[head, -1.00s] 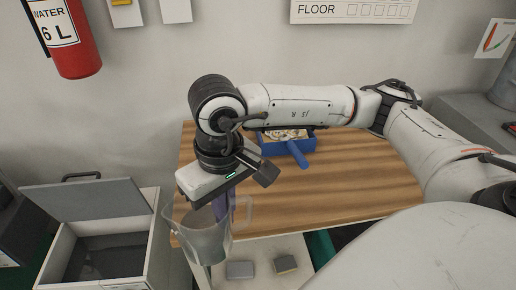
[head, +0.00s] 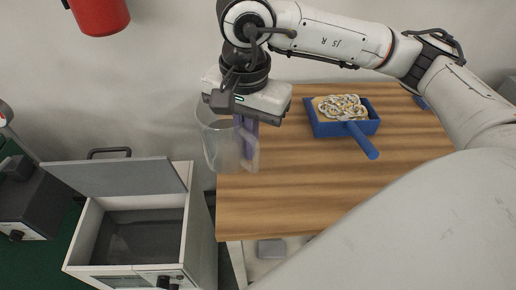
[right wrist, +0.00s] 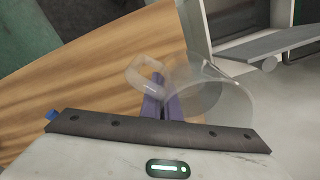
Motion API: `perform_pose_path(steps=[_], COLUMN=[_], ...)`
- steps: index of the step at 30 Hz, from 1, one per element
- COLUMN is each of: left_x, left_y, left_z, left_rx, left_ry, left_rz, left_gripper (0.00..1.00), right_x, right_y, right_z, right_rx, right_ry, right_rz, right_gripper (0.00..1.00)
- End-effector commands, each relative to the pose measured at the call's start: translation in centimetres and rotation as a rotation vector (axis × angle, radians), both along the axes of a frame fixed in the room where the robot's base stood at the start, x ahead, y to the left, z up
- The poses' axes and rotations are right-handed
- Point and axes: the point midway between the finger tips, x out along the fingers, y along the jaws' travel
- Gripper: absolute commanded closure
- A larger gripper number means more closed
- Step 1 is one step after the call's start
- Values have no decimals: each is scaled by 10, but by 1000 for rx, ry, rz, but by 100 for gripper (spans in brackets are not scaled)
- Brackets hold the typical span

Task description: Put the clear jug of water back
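The clear jug (head: 218,148) hangs upright at the left edge of the wooden table in the head view. My right gripper (head: 246,138) is over the jug's handle side, its purple fingers pointing down and close together. In the right wrist view the jug (right wrist: 208,92) is to the right of the fingers (right wrist: 158,95), and its handle loop passes between them, so the gripper looks shut on the handle. Any water in the jug is hard to make out. My left gripper is not in view.
The wooden table (head: 300,205) is mostly bare. A blue tray (head: 330,128) with a pale coiled heap and a blue handle stands at its back right. An open-lidded white box (head: 190,225) stands left of the table. A red extinguisher (head: 100,12) hangs on the wall.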

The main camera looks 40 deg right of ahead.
Motion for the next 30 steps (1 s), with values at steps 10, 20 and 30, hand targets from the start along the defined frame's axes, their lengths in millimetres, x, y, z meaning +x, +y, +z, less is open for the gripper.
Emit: perform_pose_path(steps=[10, 20, 30], left_x=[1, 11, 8], left_y=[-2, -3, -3], left_z=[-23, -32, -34], left_rx=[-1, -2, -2], left_ry=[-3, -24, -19], left_rz=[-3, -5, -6], left_gripper=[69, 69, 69], right_x=[14, 21, 21], right_y=[-5, -9, -11], right_z=[9, 20, -1], right_rx=[33, 47, 39], right_ry=[8, 21, 25], right_rz=[-938, -1661, -1859], right_gripper=[100, 100, 100])
